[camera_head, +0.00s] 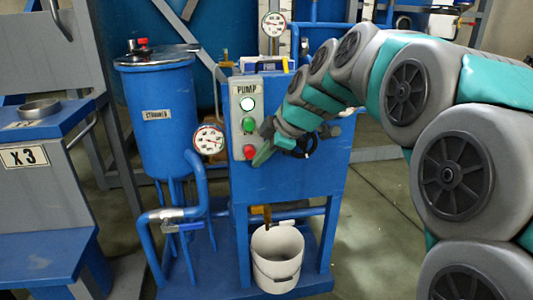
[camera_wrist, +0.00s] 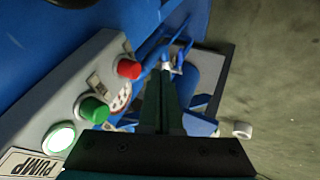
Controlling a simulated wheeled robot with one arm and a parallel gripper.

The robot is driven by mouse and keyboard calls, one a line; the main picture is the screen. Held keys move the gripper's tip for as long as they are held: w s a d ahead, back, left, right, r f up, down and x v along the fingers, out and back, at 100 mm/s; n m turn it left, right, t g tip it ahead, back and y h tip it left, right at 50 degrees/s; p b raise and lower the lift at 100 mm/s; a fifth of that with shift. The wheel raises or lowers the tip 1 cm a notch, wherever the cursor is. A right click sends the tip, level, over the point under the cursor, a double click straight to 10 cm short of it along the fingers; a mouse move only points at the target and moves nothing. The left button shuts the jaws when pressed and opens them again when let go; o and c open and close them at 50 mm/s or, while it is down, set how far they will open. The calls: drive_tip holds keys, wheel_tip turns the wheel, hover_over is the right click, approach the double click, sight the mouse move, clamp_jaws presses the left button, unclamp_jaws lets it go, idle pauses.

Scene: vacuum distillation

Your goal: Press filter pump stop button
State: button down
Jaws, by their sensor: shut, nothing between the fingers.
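The pump panel (camera_head: 245,120) is a grey box marked PUMP on the blue unit in the head view. It has a white lit lamp (camera_head: 247,104) on top, a green button (camera_head: 248,124) in the middle and a red button (camera_head: 250,152) at the bottom. In the wrist view the red button (camera_wrist: 128,68), green button (camera_wrist: 94,109) and lit lamp (camera_wrist: 59,138) lie to the left of my fingers. My gripper (camera_head: 262,158) is shut and empty, just right of the red button. In the wrist view my gripper (camera_wrist: 167,72) appears apart from the red button.
A blue tank (camera_head: 158,115) with a lid stands left of the panel, with a pressure gauge (camera_head: 208,139) between. A white bucket (camera_head: 277,258) stands below the panel on the blue base. Pipes and a blue valve handle (camera_head: 183,227) are at lower left. Floor is clear at right.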

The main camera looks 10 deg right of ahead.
sight(254, 150)
drive_tip(key=shift+w, duration=1.2)
drive_tip(key=shift+w+f+b, duration=0.1)
drive_tip(key=shift+w+b, duration=0.2)
drive_tip(key=shift+w, duration=0.55)
drive_tip(key=shift+w+d+r+b, duration=0.1)
drive_tip(key=shift+w+r+b, duration=0.1)
drive_tip(key=shift+r+b, duration=0.1)
